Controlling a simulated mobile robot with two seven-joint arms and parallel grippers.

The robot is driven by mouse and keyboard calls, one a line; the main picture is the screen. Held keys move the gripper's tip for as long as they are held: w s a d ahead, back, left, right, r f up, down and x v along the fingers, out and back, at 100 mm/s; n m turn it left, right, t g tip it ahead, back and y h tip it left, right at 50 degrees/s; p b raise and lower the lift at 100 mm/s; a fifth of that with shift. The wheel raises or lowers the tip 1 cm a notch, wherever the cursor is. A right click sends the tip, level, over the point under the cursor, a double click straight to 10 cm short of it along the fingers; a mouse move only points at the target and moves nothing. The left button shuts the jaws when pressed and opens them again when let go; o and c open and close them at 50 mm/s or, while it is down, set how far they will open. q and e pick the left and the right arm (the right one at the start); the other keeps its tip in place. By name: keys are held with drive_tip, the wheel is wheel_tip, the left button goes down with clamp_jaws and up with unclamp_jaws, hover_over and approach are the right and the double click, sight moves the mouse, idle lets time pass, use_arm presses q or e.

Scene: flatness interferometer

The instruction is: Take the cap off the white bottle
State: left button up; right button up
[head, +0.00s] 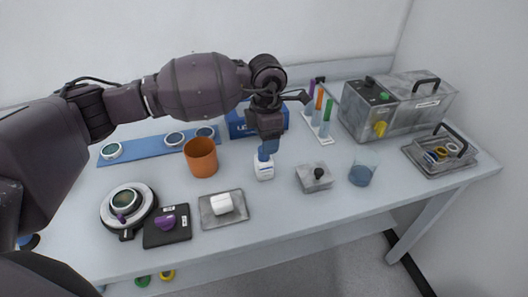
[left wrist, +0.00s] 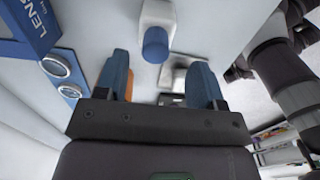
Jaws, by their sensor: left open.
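The white bottle (head: 264,171) stands upright on the table, near the middle in the head view. Its blue cap (head: 263,155) is on its top. In the left wrist view the bottle (left wrist: 158,14) and its cap (left wrist: 155,46) show ahead of the fingers, with the cap between their lines. My left gripper (head: 270,146) points down just above the cap, its blue fingers partly overlapping it in the head view. In the left wrist view the gripper (left wrist: 160,78) is open, with nothing between its fingers. I cannot tell if a finger touches the cap. My right gripper is not in view.
An orange cup (head: 201,157) stands left of the bottle and a grey block with a black knob (head: 314,177) right of it. A tray with a white piece (head: 210,220) lies in front. A blue lens box (head: 237,124) and a tube rack (head: 321,138) stand behind.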

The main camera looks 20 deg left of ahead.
use_arm(q)
drive_tip(key=f, duration=0.4)
drive_tip(key=shift+a+f, duration=0.3)
drive_tip(key=shift+f, duration=0.05)
drive_tip(key=shift+r, duration=0.1)
drive_tip(key=c, duration=1)
